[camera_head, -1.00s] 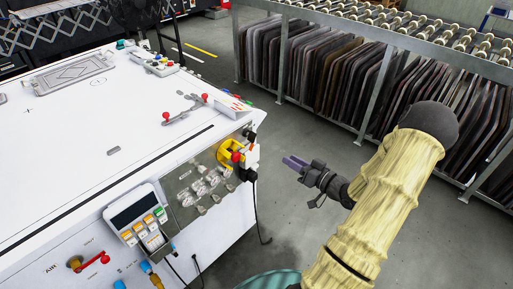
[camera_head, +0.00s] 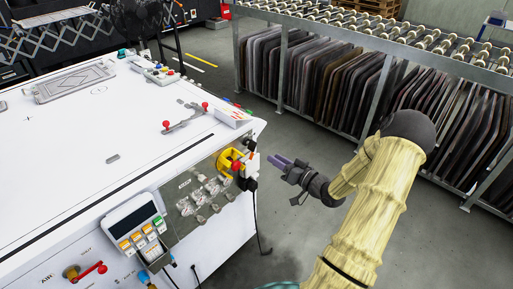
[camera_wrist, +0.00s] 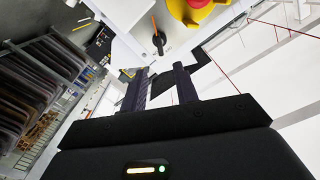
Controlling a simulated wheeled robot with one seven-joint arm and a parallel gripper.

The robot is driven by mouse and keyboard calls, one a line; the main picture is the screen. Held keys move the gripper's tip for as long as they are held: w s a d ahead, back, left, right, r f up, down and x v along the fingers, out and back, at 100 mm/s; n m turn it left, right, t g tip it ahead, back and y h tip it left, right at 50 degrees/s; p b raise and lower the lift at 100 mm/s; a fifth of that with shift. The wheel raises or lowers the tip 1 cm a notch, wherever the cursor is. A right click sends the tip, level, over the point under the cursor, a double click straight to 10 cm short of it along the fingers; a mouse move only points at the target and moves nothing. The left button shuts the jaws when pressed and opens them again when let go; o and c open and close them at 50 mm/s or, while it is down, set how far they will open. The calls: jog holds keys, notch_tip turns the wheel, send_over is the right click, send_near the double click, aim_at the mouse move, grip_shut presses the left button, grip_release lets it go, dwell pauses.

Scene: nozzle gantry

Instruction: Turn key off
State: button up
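The white machine cabinet (camera_head: 60,240) fills the left of the head view. In the wrist view a black switch with an orange pointer (camera_wrist: 158,38) sits on a white face; I take it to be the key. A yellow and red emergency button (camera_wrist: 195,8) is beside it at the upper right; the head view shows this button too (camera_head: 230,160). My gripper (camera_head: 277,160) is to the right of the cabinet's corner, pointing at it. In the wrist view my two fingers (camera_wrist: 160,72) are apart with nothing between them, short of the switch.
A control panel with a display and coloured buttons (camera_head: 132,218) is on the cabinet's front. Cables hang below the corner. A roller rack (camera_head: 400,45) with dark sheets stands behind on the right. Grey floor (camera_head: 290,225) is clear between rack and cabinet.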

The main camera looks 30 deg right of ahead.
aim_at(252, 145)
jog(key=x, duration=1)
jog(key=shift+f, duration=0.1)
grip_shut()
